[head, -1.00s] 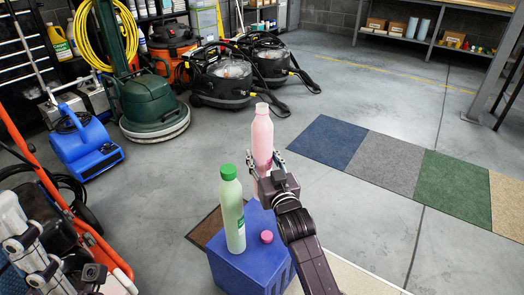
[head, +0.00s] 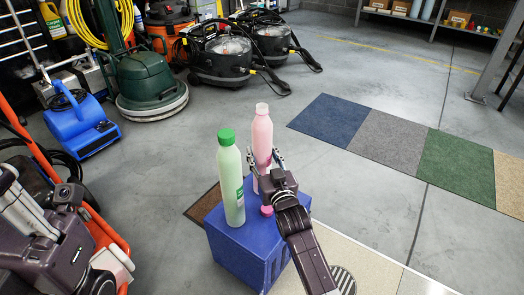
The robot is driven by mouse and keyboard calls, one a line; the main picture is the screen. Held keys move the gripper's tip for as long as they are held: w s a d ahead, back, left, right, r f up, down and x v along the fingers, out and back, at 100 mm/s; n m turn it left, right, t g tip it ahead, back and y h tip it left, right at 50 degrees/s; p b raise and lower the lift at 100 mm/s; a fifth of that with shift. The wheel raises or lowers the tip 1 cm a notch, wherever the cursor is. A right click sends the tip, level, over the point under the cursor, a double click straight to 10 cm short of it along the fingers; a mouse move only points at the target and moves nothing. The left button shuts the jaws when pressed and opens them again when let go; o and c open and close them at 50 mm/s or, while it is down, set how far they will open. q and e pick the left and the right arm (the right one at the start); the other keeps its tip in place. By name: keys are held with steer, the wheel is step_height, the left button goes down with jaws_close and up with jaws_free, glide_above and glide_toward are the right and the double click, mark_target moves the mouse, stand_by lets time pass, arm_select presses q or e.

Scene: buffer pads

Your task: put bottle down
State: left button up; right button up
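A pink bottle (head: 262,135) without a cap stands upright at the back of the blue box (head: 238,255). Its base looks to be on or very close to the box top; my gripper partly hides it. My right gripper (head: 265,160) has its fingers on both sides of the bottle's lower half and is shut on it. A light green bottle (head: 231,185) with a green cap stands on the box, left of the pink one. A pink cap (head: 267,211) lies on the box between the green bottle and my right gripper. Only links of my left arm show at lower left.
An orange hand truck frame (head: 110,235) is at the left. A blue blower (head: 82,125), a green floor machine (head: 145,85) and black vacuums (head: 220,60) stand behind. Coloured carpet tiles (head: 390,140) lie at the right. A floor drain (head: 343,280) is at bottom right.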

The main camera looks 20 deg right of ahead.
steer(key=shift+r, duration=0.2)
steer(key=o, duration=1.3)
steer(key=shift+f, duration=0.25)
steer(key=shift+r, duration=0.1)
